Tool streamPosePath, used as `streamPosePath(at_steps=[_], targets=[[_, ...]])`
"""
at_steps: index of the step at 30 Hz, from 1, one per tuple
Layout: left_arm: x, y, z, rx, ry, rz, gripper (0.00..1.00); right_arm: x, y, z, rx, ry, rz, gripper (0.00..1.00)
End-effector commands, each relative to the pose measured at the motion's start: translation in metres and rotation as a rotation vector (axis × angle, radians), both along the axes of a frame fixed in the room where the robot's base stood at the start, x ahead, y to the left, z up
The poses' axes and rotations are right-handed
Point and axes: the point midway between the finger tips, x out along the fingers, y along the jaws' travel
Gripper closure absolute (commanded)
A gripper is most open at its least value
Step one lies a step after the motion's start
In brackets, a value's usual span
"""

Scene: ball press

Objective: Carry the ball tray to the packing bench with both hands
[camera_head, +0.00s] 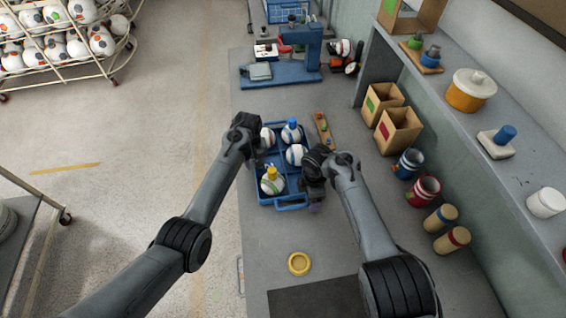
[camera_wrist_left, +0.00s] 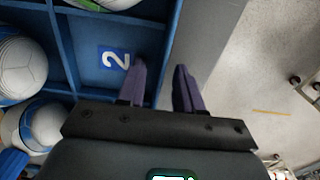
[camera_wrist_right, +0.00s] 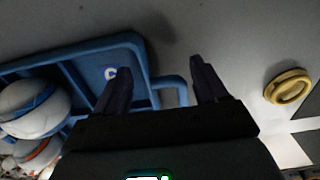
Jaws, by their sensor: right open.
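The blue ball tray (camera_head: 291,206) lies on the grey bench and holds several white balls; a blue piece (camera_head: 291,123) and a yellow piece (camera_head: 271,172) sit on two of them. My left gripper (camera_head: 256,152) is at the tray's left side. In the left wrist view its fingers (camera_wrist_left: 160,88) stand either side of the blue side wall, beside the compartment marked 2, close about it. My right gripper (camera_head: 314,198) is at the tray's near right corner. In the right wrist view its fingers (camera_wrist_right: 160,85) are wide apart, with the tray's wall and handle loop (camera_wrist_right: 172,88) between them.
A yellow ring (camera_head: 299,263) and a dark mat (camera_head: 318,298) lie nearer on the bench. A blue press (camera_head: 300,65) stands beyond the tray. Cardboard boxes (camera_head: 398,128) and cups (camera_head: 423,190) line the right. A ball rack (camera_head: 60,50) stands across the floor.

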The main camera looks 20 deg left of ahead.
Motion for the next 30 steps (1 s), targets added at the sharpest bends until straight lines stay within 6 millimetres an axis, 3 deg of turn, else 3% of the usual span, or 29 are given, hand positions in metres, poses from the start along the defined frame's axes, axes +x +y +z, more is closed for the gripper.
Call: streamPosePath(at_steps=[10,17,23,30], targets=[[0.0001,0.0003,-0.0014,0.000,0.000,0.000,0.66,-0.0002,-0.0001,-0.0015,0.000,0.000,0.000,0.29],[0.0000,0.0001,-0.0013,0.000,0.000,0.000,1.00,0.0000,-0.0001,-0.0014,0.000,0.000,0.000,0.65],[0.0001,0.0001,-0.0013,0.000,0.000,0.000,1.00,0.0000,-0.0001,-0.0013,0.000,0.000,0.000,0.94],[0.0006,0.0000,0.0001,0.000,-0.002,0.000,1.00,0.0005,0.0002,0.0000,0.001,-0.002,0.000,0.94]])
